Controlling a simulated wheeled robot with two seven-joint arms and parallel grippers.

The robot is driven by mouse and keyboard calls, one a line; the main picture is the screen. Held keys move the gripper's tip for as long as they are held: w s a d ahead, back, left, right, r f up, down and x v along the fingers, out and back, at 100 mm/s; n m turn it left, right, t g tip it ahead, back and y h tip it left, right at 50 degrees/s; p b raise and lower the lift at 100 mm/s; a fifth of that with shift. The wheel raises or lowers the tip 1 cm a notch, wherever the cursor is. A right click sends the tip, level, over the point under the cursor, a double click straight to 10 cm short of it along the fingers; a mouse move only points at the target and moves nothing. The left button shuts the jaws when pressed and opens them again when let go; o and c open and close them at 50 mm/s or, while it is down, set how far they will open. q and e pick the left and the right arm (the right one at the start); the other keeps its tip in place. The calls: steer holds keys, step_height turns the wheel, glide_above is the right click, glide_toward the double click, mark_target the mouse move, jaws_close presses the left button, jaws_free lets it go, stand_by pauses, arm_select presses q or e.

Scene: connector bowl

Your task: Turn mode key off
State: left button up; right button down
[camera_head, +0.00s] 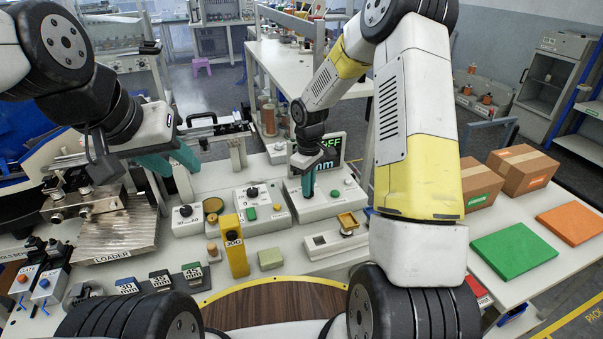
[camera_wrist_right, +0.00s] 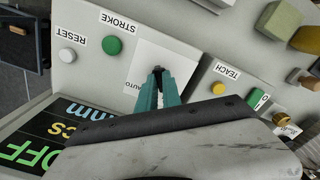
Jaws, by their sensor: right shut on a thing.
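The mode key (camera_wrist_right: 158,70) is a small dark key in a white panel marked AUTO, in the right wrist view. My right gripper (camera_wrist_right: 158,92) has its teal fingers closed on it, and they hide most of it. In the head view my right gripper (camera_head: 308,183) points down at the control box (camera_head: 325,205) in the middle of the bench. The box's screen (camera_head: 331,152) shows green and cyan text, reading OFF in the wrist view. My left gripper (camera_head: 170,160) is open and empty above the bench at the left, near the loader plate.
Green STROKE (camera_wrist_right: 112,45), white RESET (camera_wrist_right: 67,55) and yellow TEACH (camera_wrist_right: 218,88) buttons lie close around the key. A yellow JOG post (camera_head: 234,246) and a second button box (camera_head: 258,208) stand left of the control box. Cardboard boxes (camera_head: 520,170) are at the right.

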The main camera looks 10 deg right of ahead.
steer(key=shift+n, duration=0.9)
steer(key=c, duration=1.5)
jaws_free()
steer(key=shift+r, duration=3.95)
